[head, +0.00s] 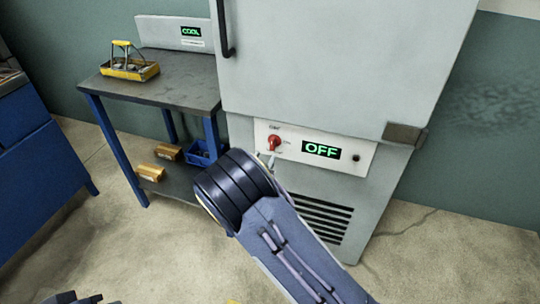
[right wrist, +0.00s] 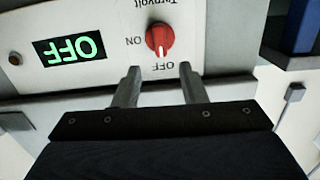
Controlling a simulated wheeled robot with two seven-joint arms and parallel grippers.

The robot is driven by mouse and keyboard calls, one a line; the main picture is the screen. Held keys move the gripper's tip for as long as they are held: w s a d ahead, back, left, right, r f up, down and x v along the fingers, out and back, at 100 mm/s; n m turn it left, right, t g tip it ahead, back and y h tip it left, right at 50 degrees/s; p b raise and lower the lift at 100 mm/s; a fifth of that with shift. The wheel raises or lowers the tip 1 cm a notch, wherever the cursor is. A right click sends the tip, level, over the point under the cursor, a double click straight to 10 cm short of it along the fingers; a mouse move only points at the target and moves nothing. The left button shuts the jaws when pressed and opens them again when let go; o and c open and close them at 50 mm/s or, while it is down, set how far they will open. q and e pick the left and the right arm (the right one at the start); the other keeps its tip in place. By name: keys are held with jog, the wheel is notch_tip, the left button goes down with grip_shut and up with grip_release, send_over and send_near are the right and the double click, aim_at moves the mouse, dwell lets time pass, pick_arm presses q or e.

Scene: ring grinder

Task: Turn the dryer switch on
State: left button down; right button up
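The dryer (head: 330,70) is a large light grey cabinet with a white control panel (head: 373,157) on its lower front. The panel carries a red rotary switch (head: 274,142) and a green display (head: 321,149) reading OFF. In the right wrist view, upside down, the red switch (right wrist: 160,38) has ON and OFF labels around it, and its white mark points toward OFF. My right gripper (right wrist: 158,72) is open and empty, its two fingers just short of the switch, roughly either side of it. In the head view my right arm hides most of that gripper. My left gripper is not clearly visible.
A dark-topped table (head: 165,85) with blue legs stands left of the dryer, holding a yellow tool carrier (head: 130,70). Its lower shelf has yellow boxes (head: 168,152) and a blue bin (head: 200,153). A blue cabinet (head: 45,160) is at far left.

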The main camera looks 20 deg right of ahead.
aim_at(272, 143)
jog(key=shift+h, duration=0.3)
jog(key=x, duration=0.7)
jog(key=shift+w+f, duration=0.1)
jog(key=shift+w, duration=0.1)
grip_shut()
